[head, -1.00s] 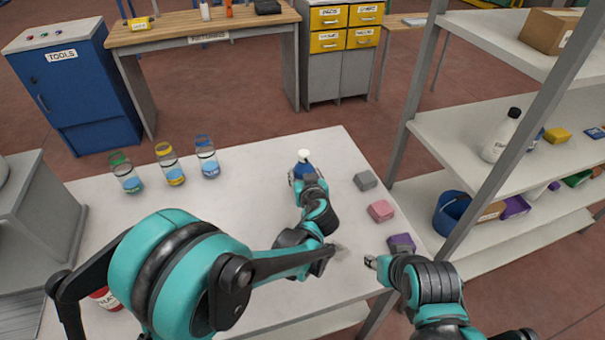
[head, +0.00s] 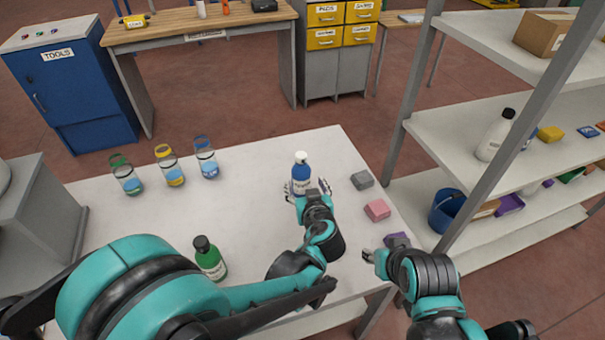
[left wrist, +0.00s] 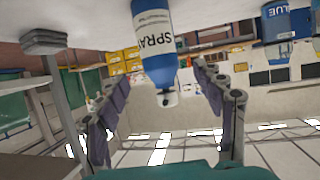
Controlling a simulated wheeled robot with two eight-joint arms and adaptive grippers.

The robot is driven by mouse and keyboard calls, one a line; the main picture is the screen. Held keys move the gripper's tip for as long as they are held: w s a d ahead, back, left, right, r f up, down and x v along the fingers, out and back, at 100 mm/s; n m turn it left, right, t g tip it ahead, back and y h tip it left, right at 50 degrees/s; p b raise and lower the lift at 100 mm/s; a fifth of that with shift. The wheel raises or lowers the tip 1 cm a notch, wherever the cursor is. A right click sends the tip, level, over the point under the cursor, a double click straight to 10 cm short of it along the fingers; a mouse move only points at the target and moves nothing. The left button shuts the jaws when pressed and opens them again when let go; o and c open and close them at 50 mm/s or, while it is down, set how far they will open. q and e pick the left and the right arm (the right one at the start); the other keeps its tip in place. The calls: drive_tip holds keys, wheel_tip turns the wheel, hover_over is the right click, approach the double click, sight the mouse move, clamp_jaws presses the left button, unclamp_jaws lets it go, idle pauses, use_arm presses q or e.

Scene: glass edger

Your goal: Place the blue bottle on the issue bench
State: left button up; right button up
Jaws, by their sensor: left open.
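The blue bottle (head: 301,172) with a white cap stands upright on the white table (head: 245,215). In the left wrist view, tilted and upside down, the blue bottle (left wrist: 160,68) shows a white label reading SPRAY. My left gripper (head: 307,189) is open on the near side of the bottle, its fingers spread to either side; its fingers (left wrist: 160,85) frame the bottle's capped end in the left wrist view. Contact is not visible. My right gripper (head: 371,259) is over the table's right edge; its jaw state is unclear. No readable label identifies the issue bench.
Several blocks, grey (head: 362,180) and pink (head: 377,209) among them, lie right of my left gripper. Three clear jars (head: 168,170) stand at back left, a green bottle (head: 210,262) near my left arm. A shelf rack (head: 440,130) stands right. The table's middle is clear.

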use_arm(q)
drive_tip(key=v, duration=0.4)
drive_tip(key=shift+p, duration=0.35)
drive_tip(key=shift+f, duration=0.1)
